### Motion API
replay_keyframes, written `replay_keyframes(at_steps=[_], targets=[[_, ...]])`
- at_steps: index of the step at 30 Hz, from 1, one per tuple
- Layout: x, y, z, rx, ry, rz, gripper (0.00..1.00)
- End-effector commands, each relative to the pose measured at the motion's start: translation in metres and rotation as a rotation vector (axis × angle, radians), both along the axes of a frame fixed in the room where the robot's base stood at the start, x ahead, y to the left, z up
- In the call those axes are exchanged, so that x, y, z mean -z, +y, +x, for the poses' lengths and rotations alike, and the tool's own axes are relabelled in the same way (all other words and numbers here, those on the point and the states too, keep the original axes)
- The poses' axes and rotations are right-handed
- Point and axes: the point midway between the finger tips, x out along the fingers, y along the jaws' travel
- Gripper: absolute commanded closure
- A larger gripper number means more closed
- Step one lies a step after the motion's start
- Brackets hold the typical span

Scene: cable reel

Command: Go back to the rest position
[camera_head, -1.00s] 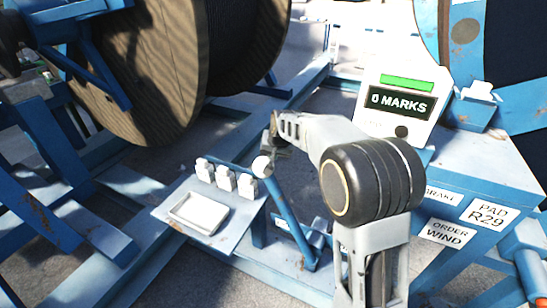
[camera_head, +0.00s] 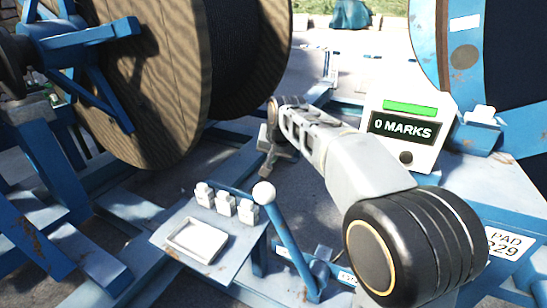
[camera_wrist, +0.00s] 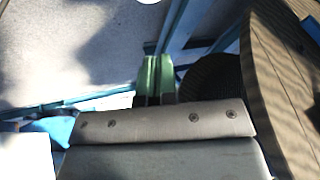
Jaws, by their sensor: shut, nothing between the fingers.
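My arm reaches from the lower right of the head view toward the large wooden cable reel (camera_head: 150,85). Its far end, with my gripper (camera_head: 270,148), hangs in the air in front of the reel, beyond the small control panel. In the wrist view, my gripper's green fingers (camera_wrist: 155,68) are together with nothing between them. The reel's wooden flange (camera_wrist: 275,90) fills the right side of that view, apart from the fingers. A blue lever with a white ball knob (camera_head: 264,193) leans in front of my arm in the head view.
The panel carries several white knobs (camera_head: 225,204) and a white framed pad (camera_head: 197,240). A display (camera_head: 404,127) at right reads "0 MARKS" under a green bar. Another reel in a blue frame (camera_head: 430,50) stands at upper right. Blue beams cross the floor; grey floor shows between them.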

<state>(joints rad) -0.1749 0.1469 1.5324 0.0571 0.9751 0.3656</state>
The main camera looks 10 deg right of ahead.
Motion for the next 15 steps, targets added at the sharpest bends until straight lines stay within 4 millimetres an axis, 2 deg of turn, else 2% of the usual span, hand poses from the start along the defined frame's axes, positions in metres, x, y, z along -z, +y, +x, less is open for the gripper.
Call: replay_keyframes(at_steps=[7,9,11,14,15], targets=[[0.000,0.000,0.001,-0.029,-0.006,-0.015,1.00],[0.021,-0.002,-0.006,-0.073,0.028,-0.047,1.00],[0.039,-0.006,-0.023,-0.112,0.066,-0.077,1.00],[0.058,-0.024,-0.066,-0.170,0.107,-0.126,1.00],[0.065,-0.032,-0.087,-0.189,0.120,-0.143,1.00]])
